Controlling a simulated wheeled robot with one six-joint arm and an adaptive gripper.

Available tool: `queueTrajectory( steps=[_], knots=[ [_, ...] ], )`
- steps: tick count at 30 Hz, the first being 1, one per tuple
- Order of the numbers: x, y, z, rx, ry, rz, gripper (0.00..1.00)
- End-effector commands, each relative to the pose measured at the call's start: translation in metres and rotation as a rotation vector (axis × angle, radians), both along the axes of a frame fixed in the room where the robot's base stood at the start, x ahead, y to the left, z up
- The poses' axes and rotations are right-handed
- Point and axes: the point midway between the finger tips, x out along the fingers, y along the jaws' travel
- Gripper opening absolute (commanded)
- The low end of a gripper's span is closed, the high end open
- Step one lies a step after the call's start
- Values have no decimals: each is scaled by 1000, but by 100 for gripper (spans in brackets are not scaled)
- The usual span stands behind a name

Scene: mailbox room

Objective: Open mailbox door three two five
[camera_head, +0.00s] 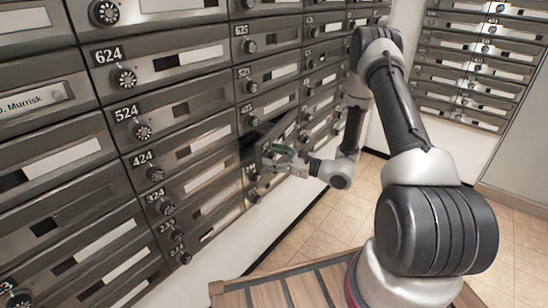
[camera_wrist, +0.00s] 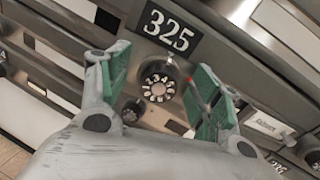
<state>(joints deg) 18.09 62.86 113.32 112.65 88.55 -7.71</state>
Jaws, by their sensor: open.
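Mailbox door 325 (camera_wrist: 215,75) fills the middle of the wrist view, with its black number plate (camera_wrist: 168,31) above a round dial knob (camera_wrist: 158,82). My gripper (camera_wrist: 160,88) is open, with one green-padded finger on each side of the knob. The knob is not clamped; whether a pad touches it is unclear. In the head view my gripper (camera_head: 282,155) is at a door panel (camera_head: 282,135) that stands ajar, swung out from the wall. A dark gap shows at its left. The fingers partly hide the panel there, and its number is not readable.
The mailbox wall (camera_head: 190,60) runs along the left, with knobs and slots on the neighbouring doors. A second mailbox bank (camera_head: 480,60) stands at the back right. Tiled floor (camera_head: 330,215) is open between the wall and my arm.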

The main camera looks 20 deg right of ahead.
Motion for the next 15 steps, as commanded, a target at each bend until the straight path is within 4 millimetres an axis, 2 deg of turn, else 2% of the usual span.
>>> queueTrajectory(
  steps=[2, 12, 13, 15],
  knots=[
    [0, 0, 0, 0, 0, 0, 64],
    [0, 0, 0, 0, 0, 1, 4],
    [0, 0, 0, 0, 0, 1, 0],
    [0, 0, 0, 0, 0, 1, 0]
  ],
)
